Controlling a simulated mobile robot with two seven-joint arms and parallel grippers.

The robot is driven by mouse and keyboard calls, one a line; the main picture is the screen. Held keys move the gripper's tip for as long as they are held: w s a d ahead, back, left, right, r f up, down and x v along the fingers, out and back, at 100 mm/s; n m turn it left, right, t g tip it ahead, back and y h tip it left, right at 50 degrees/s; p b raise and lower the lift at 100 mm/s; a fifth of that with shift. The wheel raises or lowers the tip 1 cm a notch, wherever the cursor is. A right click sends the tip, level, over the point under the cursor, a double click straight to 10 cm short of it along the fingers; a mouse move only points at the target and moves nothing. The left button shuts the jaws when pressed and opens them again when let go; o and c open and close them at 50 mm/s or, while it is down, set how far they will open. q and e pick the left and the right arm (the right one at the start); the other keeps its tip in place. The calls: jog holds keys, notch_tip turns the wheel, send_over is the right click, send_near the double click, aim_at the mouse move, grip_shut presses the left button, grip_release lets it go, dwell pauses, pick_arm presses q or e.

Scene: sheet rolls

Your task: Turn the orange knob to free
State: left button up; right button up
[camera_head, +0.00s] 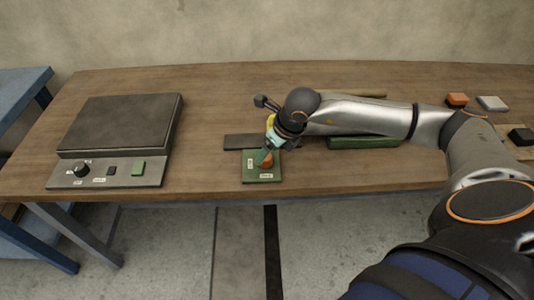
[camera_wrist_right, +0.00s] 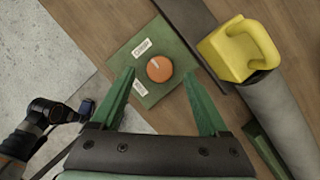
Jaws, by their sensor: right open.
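The orange knob (camera_head: 267,160) sits on a green plate (camera_head: 262,179) near the table's front edge. In the right wrist view the knob (camera_wrist_right: 159,70) is round, with a short white mark on its upper-left part. Two white labels, one upper (camera_wrist_right: 142,47) and one lower (camera_wrist_right: 140,88), lie left of it on the plate (camera_wrist_right: 178,47); their words are too small to read surely. My right gripper (camera_head: 268,152) is over the knob, its green fingers (camera_wrist_right: 159,76) apart with the knob showing between their tips. I cannot tell whether they touch it.
A yellow block (camera_wrist_right: 240,50) is at the end of a grey roll (camera_wrist_right: 283,115), right of the plate. A dark strip (camera_head: 240,141) lies behind the plate. A green bar (camera_head: 365,142) lies under my arm. A grey device (camera_head: 120,122) stands left; bare wood separates it from the plate.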

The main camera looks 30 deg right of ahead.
aim_at(266, 160)
jog(key=shift+x, duration=1.3)
jog(key=shift+c, duration=0.4)
grip_shut()
